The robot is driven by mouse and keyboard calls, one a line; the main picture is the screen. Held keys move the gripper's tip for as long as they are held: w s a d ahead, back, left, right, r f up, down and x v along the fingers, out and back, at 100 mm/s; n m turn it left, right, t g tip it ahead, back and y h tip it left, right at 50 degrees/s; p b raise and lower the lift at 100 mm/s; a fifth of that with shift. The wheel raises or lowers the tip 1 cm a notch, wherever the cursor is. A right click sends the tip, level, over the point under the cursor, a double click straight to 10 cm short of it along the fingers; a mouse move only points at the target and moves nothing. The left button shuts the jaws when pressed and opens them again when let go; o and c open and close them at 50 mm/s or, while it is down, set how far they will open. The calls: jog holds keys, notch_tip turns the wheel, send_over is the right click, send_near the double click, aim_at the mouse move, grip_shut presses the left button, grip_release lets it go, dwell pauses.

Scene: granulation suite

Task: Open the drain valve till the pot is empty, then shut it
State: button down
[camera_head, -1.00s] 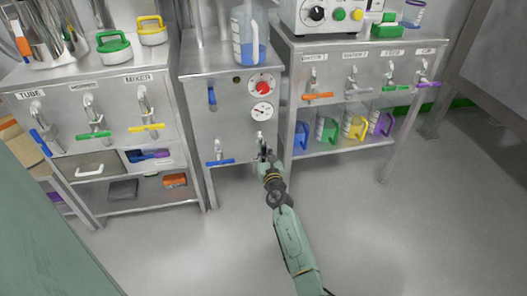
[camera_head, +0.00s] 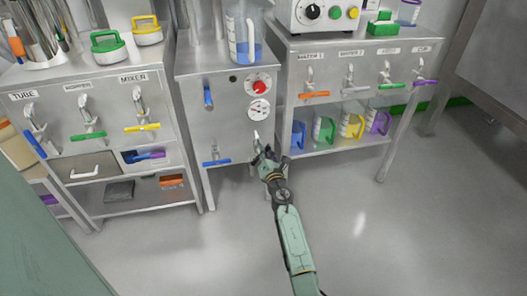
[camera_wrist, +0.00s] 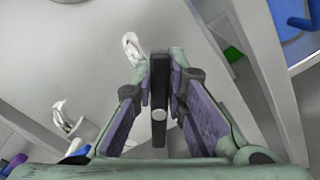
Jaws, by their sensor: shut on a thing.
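The middle steel cabinet (camera_head: 225,125) carries a red dial (camera_head: 260,86), a gauge (camera_head: 258,110) and two low taps. The right tap's pale spout (camera_head: 256,136) also shows in the wrist view (camera_wrist: 132,46). My gripper (camera_head: 265,158) is just below and beside it. In the wrist view its purple-padded fingers are shut on a black bar-like handle (camera_wrist: 158,85) that stands between them. The gripper hides most of this handle in the head view. The left low tap has a blue handle (camera_head: 217,162) lying level. I cannot tell which tap is the drain valve, nor see a pot for certain.
A jug with blue liquid (camera_head: 247,50) stands on the cabinet. Labelled taps with coloured handles line the left bench (camera_head: 70,75) and right bench (camera_head: 330,46). Several coloured jugs (camera_head: 350,125) sit on the right lower shelf. The floor in front is clear.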

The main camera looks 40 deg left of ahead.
jog(key=m, duration=0.4)
jog(key=shift+w+d+f+m, duration=0.15)
jog(key=shift+w+f+m, duration=0.05)
jog(key=shift+f+m, duration=0.15)
jog(key=m, duration=0.2)
jog(key=f+m, duration=0.1)
jog(key=m, duration=0.2)
jog(key=shift+w+f+m, duration=0.1)
jog(key=shift+w+m, duration=0.05)
jog(key=shift+m, duration=0.1)
jog(key=c, duration=1.6)
grip_release()
jog(key=shift+d+f, duration=0.1)
